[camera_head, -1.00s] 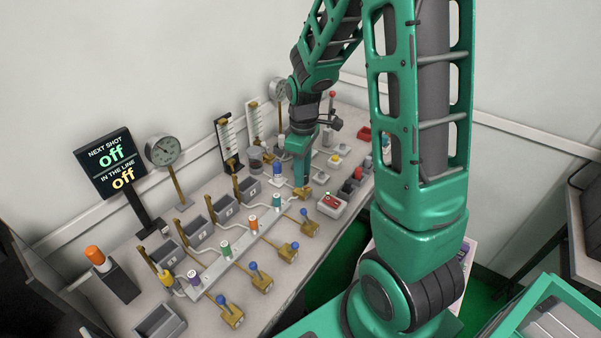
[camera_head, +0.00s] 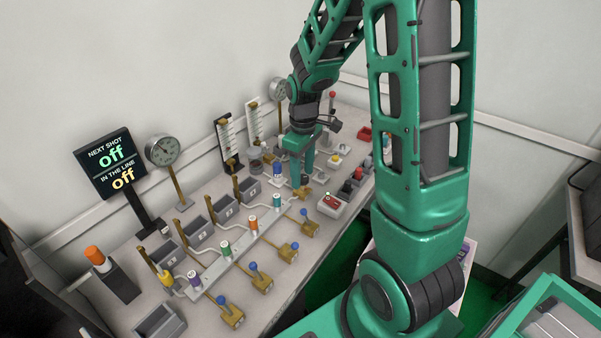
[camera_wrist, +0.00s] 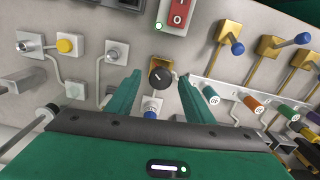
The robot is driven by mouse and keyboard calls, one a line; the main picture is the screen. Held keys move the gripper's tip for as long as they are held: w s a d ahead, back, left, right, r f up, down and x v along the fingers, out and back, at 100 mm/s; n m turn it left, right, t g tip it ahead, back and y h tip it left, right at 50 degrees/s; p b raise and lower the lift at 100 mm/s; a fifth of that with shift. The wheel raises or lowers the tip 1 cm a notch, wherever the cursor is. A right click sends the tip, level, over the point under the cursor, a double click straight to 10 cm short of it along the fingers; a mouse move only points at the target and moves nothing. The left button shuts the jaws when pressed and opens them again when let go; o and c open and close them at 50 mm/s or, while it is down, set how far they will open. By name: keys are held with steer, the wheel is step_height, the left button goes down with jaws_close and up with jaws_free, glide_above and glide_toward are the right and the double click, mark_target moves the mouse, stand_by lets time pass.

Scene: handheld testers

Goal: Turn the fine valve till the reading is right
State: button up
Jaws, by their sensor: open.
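A round black knob (camera_wrist: 161,77) with a pale pointer line on a brass body is in the wrist view, between my fingers. It looks like the fine valve, but no label shows. In the head view its brass body (camera_head: 303,193) is below my fingers and the knob is mostly hidden. My gripper (camera_wrist: 160,82) is open, with one green finger on each side of the knob and visible gaps. It points down over the bench in the head view (camera_head: 302,181). The sign (camera_head: 112,165) reads "NEXT SHOT off" and "IN THE LINE off". A dial gauge (camera_head: 163,151) stands beside it; its reading is too small to tell.
A blue-topped fitting (camera_wrist: 151,112) is close by my fingers. A red-switch box (camera_head: 332,204) stands to the right. Several brass lever valves (camera_head: 263,279) line the front edge. Grey bins (camera_head: 198,228) and upright scales (camera_head: 229,142) stand behind.

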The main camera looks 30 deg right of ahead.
mark_target(303, 177)
step_height(303, 177, up, 10)
steer(key=shift+r, duration=0.25)
stand_by(0.6)
steer(key=s+d+r+m, duration=0.1)
steer(key=s+m, duration=0.5)
steer(key=s, duration=0.6)
steer(key=s+d+r+m, duration=0.1)
steer(key=s+d+m, duration=0.2)
steer(key=s, duration=1)
steer(key=m, duration=0.2)
steer(key=shift+r+m, duration=0.35)
steer(key=shift+m, duration=0.05)
steer(key=shift+s, duration=0.1)
steer(key=shift+w+f, duration=0.25)
steer(key=shift+w, duration=0.35)
